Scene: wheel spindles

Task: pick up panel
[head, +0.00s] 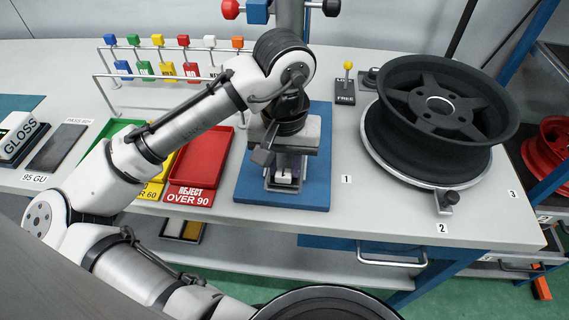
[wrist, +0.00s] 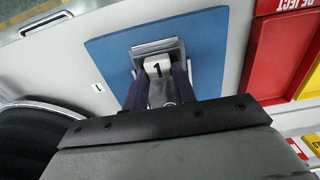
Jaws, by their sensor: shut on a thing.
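My gripper (head: 284,170) points down over the blue mat (head: 247,190) at the middle of the bench. In the wrist view its two dark fingers (wrist: 159,84) stand on either side of a small white piece marked 1 (wrist: 157,68), and they are shut on it. This piece seems to be part of the panel, whose pale grey flat edges (wrist: 158,47) show just beyond the fingertips, over the blue mat. My gripper's body hides much of the panel in the head view. I cannot tell whether the panel touches the mat.
A dark wheel (head: 440,105) on a round turntable stands to the right. A red reject tray (head: 203,160) lies left of the mat, with yellow and green trays beyond. A rack of coloured tags (head: 168,70) stands behind.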

